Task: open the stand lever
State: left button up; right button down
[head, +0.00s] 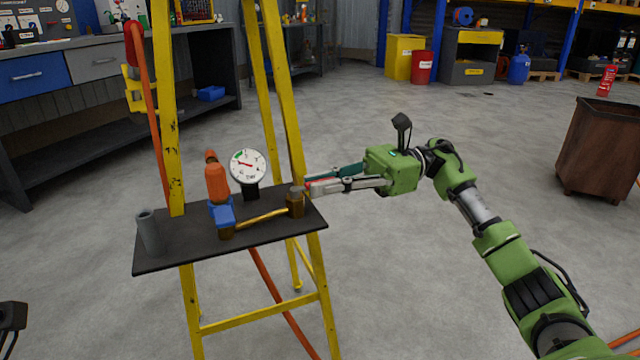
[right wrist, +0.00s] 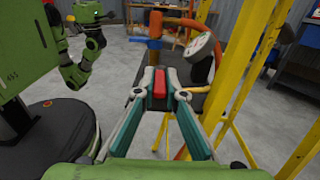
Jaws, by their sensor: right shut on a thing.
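The stand is a yellow frame (head: 172,120) with a dark shelf (head: 160,258). On the shelf, a brass pipe (head: 262,218) runs to a brass valve body (head: 296,203) at the right end. A red lever (right wrist: 159,83) sits at that end, and only a sliver of it shows in the head view. My right gripper (head: 312,184) reaches in from the right, shut on the red lever between its fingertips. The fingers hide much of the lever in the head view. My left gripper's fingers do not show.
A round white gauge (head: 249,166), an orange and blue nozzle (head: 218,185) and a grey tube (head: 150,232) stand on the shelf. An orange hose (head: 152,110) hangs on the frame. A workbench (head: 100,120) stands behind left, a brown bin (head: 597,150) right. Floor between is clear.

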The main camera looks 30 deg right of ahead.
jog(key=c, duration=2.1)
grip_release()
jog(key=shift+d, duration=0.1)
jog(key=d, duration=1.2)
jog(key=shift+s, duration=0.3)
